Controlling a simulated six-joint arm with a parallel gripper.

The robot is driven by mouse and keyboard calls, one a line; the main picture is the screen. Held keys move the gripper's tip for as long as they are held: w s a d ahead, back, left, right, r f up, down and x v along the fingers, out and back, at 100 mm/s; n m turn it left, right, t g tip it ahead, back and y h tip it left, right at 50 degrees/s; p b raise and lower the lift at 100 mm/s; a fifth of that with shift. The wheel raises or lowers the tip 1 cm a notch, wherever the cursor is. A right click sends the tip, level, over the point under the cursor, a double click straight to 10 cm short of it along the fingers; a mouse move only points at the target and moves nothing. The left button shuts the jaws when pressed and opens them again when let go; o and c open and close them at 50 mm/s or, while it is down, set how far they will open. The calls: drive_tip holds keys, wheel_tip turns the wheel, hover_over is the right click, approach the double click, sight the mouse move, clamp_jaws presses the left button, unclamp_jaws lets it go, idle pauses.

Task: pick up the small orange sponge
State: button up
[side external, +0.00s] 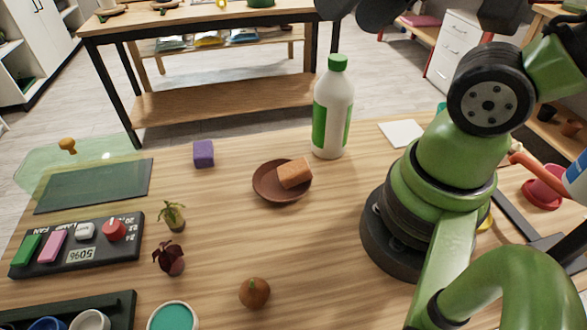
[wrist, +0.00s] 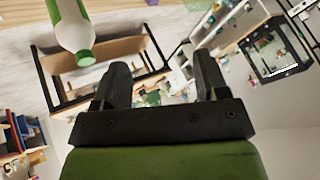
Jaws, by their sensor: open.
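The small orange sponge (side external: 294,173) lies in a brown saucer (side external: 267,190) near the middle of the table in the side external view. It sits toward the saucer's right side and looks slightly tilted. It does not show in the wrist view. My gripper (wrist: 160,68) shows in the wrist view with its two dark fingers apart and nothing between them. It points out over the room, away from the sponge. In the side external view, dark parts of my arm are cut off at the top edge.
A white-and-green bottle (side external: 333,108) stands close behind the saucer, and it shows in the wrist view (wrist: 72,25). A purple block (side external: 203,154) is to the left. A brown round object (side external: 255,292), small plants (side external: 172,216) and a control panel (side external: 82,245) are nearer. Bare wood surrounds the saucer.

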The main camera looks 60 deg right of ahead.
idle(0.4)
drive_tip(key=shift+o, duration=0.5)
drive_tip(key=shift+w, duration=0.1)
drive_tip(key=n+g+h, duration=0.2)
drive_tip(key=n+g, duration=0.5)
drive_tip(key=n, duration=0.6)
hover_over(297, 166)
wheel_tip(297, 166, down, 22)
drive_tip(key=shift+a+f, duration=0.15)
drive_tip(key=shift+f, duration=3.1)
